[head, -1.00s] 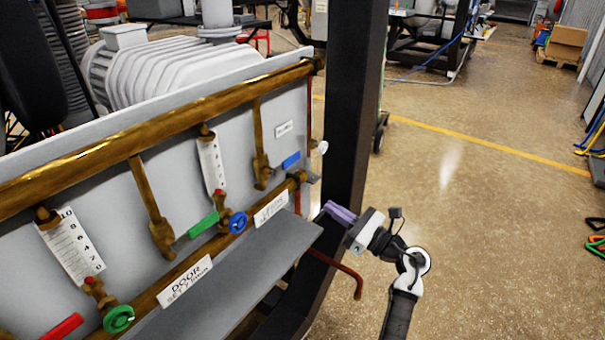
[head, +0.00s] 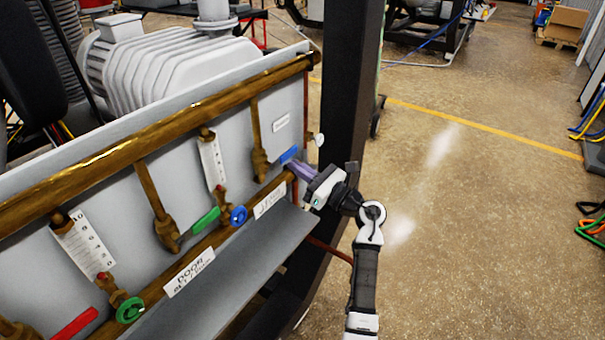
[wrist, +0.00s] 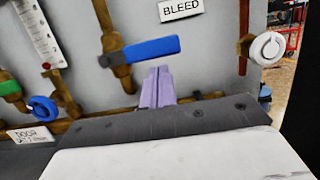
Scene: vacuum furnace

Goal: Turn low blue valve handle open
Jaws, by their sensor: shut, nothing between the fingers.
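The blue lever handle (head: 289,154) sits at the right end of the panel, on a brass valve. In the wrist view the blue handle (wrist: 150,50) points right from its valve body, nearly level, below the BLEED label.
A round blue knob (head: 238,215), a green lever (head: 206,221) and a red lever (head: 75,323) are further left. A white knob (wrist: 267,48) is right of the handle. A grey shelf (head: 240,255) runs below the pipes, and a black post (head: 345,110) stands behind my gripper.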

